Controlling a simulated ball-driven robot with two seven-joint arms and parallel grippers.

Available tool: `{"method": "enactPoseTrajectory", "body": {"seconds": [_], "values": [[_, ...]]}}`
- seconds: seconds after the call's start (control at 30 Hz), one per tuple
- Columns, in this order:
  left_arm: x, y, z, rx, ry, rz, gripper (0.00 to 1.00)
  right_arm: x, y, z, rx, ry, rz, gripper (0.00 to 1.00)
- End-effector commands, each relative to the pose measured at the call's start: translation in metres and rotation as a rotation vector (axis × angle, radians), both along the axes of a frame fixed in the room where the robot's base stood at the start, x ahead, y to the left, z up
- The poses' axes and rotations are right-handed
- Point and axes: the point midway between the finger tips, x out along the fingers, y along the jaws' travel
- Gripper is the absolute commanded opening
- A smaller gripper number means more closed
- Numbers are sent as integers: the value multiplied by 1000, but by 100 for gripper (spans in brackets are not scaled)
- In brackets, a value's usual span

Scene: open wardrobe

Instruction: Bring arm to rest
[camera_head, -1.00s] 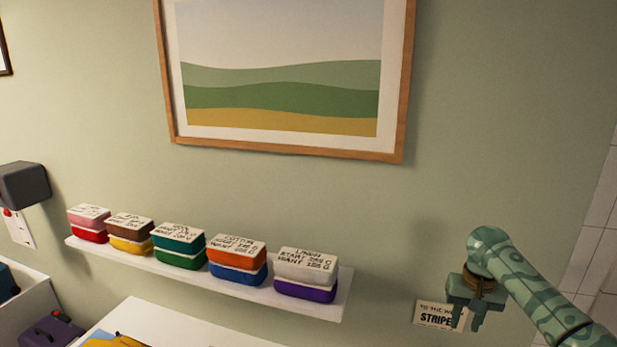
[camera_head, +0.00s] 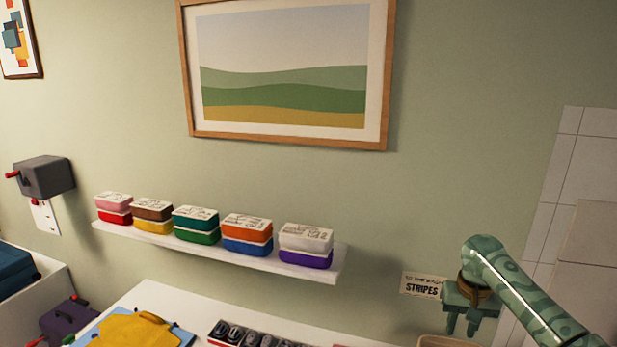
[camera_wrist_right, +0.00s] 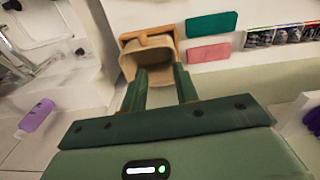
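My right gripper (camera_head: 462,322) is at the lower right of the head view, in front of the wall and just right of a label reading STRIPES (camera_head: 422,286). Its two green fingers point down and stand apart with nothing between them. In the right wrist view the open fingers (camera_wrist_right: 160,85) reach toward a tan bin (camera_wrist_right: 150,62), which lies beyond them; I cannot tell how far. My left gripper is not in view.
A white wall shelf (camera_head: 300,270) holds several coloured boxes. Below it, a white surface (camera_head: 160,295) carries a yellow clipboard-like item (camera_head: 135,331) and a tray of dark pieces (camera_head: 250,334). A grey crank box (camera_head: 45,177) hangs at left. A purple bottle (camera_wrist_right: 37,115) shows in the wrist view.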

Motion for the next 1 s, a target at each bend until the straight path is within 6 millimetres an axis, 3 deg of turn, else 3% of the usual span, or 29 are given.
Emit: {"method": "enactPoseTrajectory", "body": {"seconds": [0.27, 0.47, 0.57, 0.73, 0.87, 1.0], "values": [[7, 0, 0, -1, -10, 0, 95, -19, 28, -39, -37, -33, 158, 30], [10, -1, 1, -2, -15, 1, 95, -47, 59, -76, -73, -91, 334, 30], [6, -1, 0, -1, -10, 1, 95, -69, 78, -94, -96, -137, 436, 30], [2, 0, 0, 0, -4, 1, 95, -126, 104, -115, -161, -256, 617, 30], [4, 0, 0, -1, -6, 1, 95, -173, 105, -110, -256, -344, 711, 30], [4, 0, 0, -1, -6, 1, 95, -211, 91, -95, -366, -388, 759, 30]]}}
